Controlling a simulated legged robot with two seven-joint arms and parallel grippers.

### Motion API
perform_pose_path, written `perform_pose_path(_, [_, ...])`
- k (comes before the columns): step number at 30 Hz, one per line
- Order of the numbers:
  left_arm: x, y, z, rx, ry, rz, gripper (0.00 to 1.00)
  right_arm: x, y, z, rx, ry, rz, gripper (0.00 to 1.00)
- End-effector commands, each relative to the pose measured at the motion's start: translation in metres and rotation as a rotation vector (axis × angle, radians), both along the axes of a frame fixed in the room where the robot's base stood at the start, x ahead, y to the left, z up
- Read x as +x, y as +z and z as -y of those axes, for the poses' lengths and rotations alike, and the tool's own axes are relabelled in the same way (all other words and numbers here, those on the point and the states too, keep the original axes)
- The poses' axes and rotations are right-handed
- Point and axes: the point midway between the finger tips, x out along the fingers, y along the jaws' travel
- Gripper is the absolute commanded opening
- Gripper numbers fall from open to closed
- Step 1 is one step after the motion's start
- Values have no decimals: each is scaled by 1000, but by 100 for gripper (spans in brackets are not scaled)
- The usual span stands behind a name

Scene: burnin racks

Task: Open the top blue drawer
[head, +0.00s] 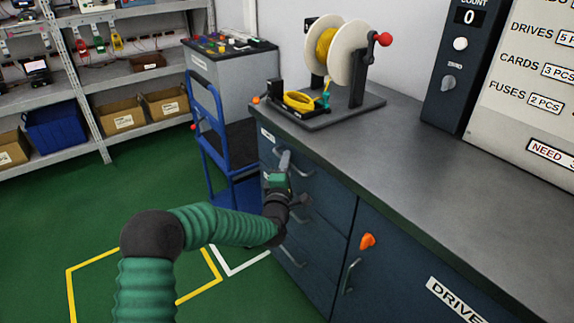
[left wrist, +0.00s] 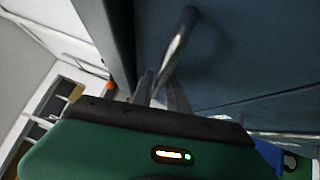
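The top blue drawer (head: 309,180) is in the dark blue cabinet under the grey counter. Its front looks flush with the cabinet, so it appears shut. Its metal bar handle (head: 284,161) is partly hidden by my left gripper (head: 287,180). In the left wrist view the handle (left wrist: 179,45) runs down between the two close fingers of my left gripper (left wrist: 161,88), which look shut on it. My right gripper is in neither view.
Lower drawers with handles (head: 290,257) and a cabinet door with an orange knob (head: 367,241) are close by. A spool stand (head: 357,95) is on the counter (head: 420,150). A blue cart (head: 235,160) stands behind the cabinet. Green floor (head: 120,195) is clear at left.

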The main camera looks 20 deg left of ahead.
Motion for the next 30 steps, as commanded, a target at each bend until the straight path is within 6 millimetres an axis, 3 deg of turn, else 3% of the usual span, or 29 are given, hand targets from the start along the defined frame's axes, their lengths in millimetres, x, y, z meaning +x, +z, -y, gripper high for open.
perform_pose_path(5, [0,0,1,0,-1,0,19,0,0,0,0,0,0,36])
perform_pose_path(10, [0,0,0,0,-1,-1,0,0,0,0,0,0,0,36])
perform_pose_path(30, [0,-3,0,0,0,-5,0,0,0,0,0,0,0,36])
